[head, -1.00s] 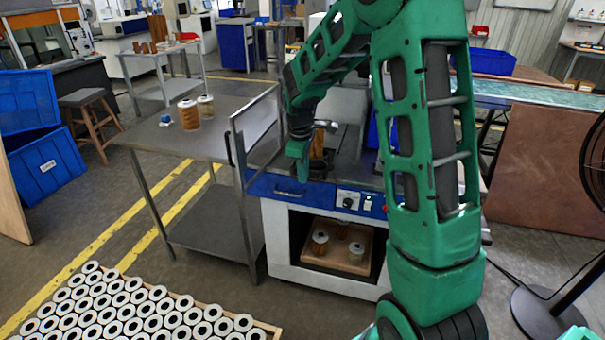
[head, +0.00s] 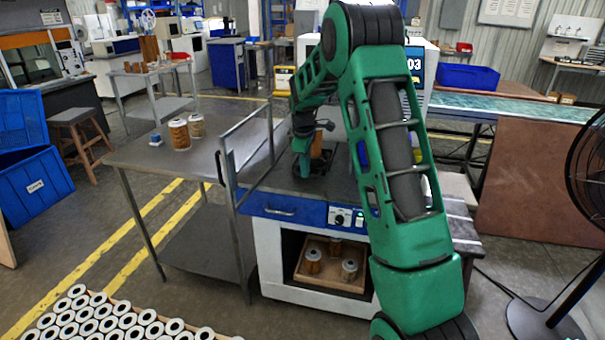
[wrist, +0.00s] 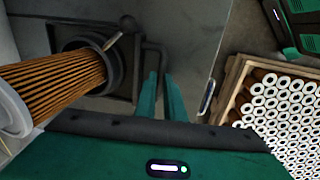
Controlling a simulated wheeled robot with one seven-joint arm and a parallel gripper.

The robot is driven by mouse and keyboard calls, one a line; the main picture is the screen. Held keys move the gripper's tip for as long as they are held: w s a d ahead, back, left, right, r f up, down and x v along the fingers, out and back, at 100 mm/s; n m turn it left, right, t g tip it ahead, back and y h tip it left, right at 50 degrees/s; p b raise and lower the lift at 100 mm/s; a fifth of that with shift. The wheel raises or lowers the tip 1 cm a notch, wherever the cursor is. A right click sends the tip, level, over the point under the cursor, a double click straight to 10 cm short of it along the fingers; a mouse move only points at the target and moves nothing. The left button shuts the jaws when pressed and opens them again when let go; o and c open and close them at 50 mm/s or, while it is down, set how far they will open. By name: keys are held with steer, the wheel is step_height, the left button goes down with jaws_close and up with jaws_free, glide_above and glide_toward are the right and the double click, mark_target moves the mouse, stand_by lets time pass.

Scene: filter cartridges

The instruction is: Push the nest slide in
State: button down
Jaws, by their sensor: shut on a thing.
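The nest slide (wrist: 125,92) is a dark plate with a round black nest (wrist: 112,62) and a bent bar handle (wrist: 163,56). A pleated orange-brown cartridge (wrist: 60,82) with a pale end cap sits in the nest; in the head view it shows as a brown shape (head: 317,144) beyond my gripper. My gripper (wrist: 162,90) is shut on the slide's handle, with a finger on each side of it. In the head view my gripper (head: 302,163) is low over the station's grey top; my arm hides part of the slide.
A lever with a ball knob (wrist: 127,22) sticks up beside the nest. A metal guard frame (head: 228,165) stands left of the station. Finished-looking cartridges stand on the left steel table (head: 150,160). A wooden tray (head: 330,278) holds cartridges below. A crate of white-ended cartridges (wrist: 240,72) lies on the floor.

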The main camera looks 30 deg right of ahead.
steer(key=c, duration=1.8)
jaws_free()
steer(key=shift+c, duration=0.2)
step_height(320, 180, up, 10)
steer(key=s+a, duration=0.1)
steer(key=shift+a+r, duration=0.25)
steer(key=shift+s, duration=0.1)
